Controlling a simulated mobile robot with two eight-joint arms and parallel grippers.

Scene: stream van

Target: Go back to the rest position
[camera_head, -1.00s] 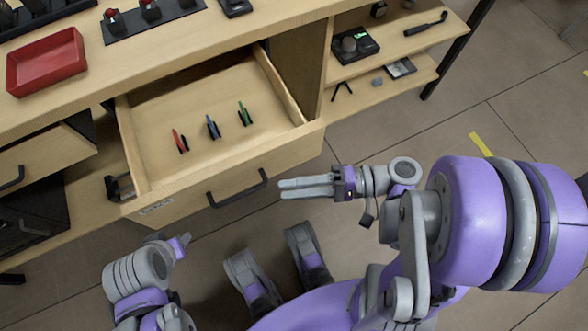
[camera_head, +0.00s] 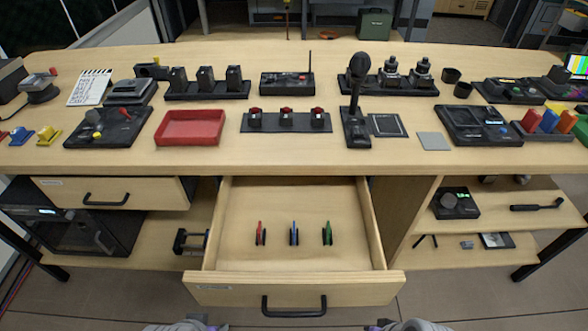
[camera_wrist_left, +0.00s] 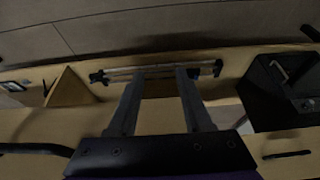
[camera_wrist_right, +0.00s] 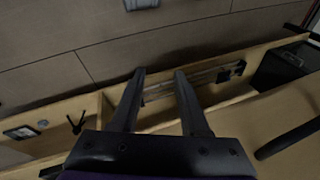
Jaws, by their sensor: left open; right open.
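My left gripper (camera_wrist_left: 158,76) shows in the left wrist view with its two fingers apart and nothing between them. My right gripper (camera_wrist_right: 159,74) shows in the right wrist view, also with fingers apart and empty. In the head view only small purple and grey parts of my arms show at the bottom edge, and both grippers' fingers are out of that picture. The wooden drawer (camera_head: 325,264) below the desk stands open. A red item (camera_head: 260,233), a blue item (camera_head: 294,233) and a green item (camera_head: 327,232) stand in a row inside it.
The desk top (camera_head: 290,160) holds a red tray (camera_head: 190,140), a microphone (camera_head: 355,85), control boxes and several small devices. Shelves on the right hold a black device (camera_head: 455,203). The open drawer's front (camera_head: 293,290) juts out towards me, with a black handle (camera_head: 293,312).

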